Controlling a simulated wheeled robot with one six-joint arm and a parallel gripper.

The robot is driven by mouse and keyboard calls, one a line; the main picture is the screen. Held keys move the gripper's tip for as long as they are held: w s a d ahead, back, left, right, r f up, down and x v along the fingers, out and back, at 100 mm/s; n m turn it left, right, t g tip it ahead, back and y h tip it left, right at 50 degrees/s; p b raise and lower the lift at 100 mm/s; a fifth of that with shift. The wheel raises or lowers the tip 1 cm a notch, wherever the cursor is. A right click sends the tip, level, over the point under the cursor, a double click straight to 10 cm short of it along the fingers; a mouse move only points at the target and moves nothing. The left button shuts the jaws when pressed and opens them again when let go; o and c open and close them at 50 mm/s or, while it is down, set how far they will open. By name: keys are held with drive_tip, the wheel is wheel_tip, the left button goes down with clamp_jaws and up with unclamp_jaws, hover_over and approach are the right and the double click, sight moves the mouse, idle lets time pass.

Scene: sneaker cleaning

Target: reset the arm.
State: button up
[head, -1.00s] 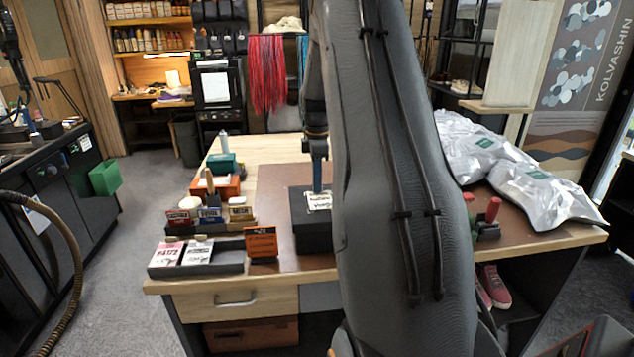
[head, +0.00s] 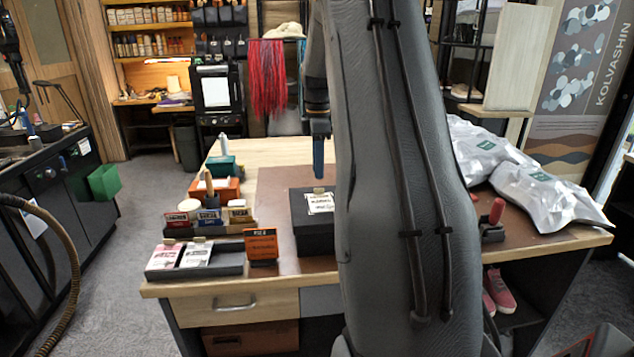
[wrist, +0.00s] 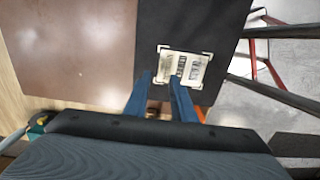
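My gripper (wrist: 161,80) shows two blue fingers held apart in the wrist view, with no object seen between their tips. In the head view my gripper (head: 318,176) points down just above a black box (head: 313,241) on the desk. The box has a white printed label (head: 320,203) and a small tan tab (head: 319,189) on top. In the wrist view the black box (wrist: 205,25) and its label (wrist: 184,67) lie beyond the fingertips. My arm hides part of the desk behind it.
The wooden desk (head: 270,151) holds a card tray (head: 229,268), an orange sign (head: 261,246), several small boxes (head: 209,217) and silver bags (head: 545,196). A red-handled tool (head: 496,212) stands right of my arm. Pink sneakers (head: 500,289) sit on the shelf below.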

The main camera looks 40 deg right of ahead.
drive_tip(key=shift+r, duration=1)
drive_tip(key=a+f, duration=0.1)
drive_tip(key=a, duration=0.2)
drive_tip(key=a+m, duration=0.1)
drive_tip(key=a, duration=0.2)
drive_tip(key=a+f+m+b, duration=0.1)
drive_tip(key=a, duration=0.1)
drive_tip(key=shift+s+a+f, duration=0.3)
drive_tip(key=shift+s+a, duration=0.05)
drive_tip(key=shift+a, duration=0.05)
drive_tip(key=s+a+f+m, duration=0.5)
drive_tip(key=s+a, duration=0.4)
drive_tip(key=a, duration=0.4)
drive_tip(key=s+a+f+m+t+b, duration=0.1)
drive_tip(key=s+a+f+m, duration=0.3)
drive_tip(key=s+a, duration=0.6)
drive_tip(key=a+f, duration=0.2)
drive_tip(key=a, duration=0.1)
drive_tip(key=shift+s+m+b, duration=0.2)
drive_tip(key=shift+m+b, duration=0.1)
drive_tip(key=shift+m, duration=0.1)
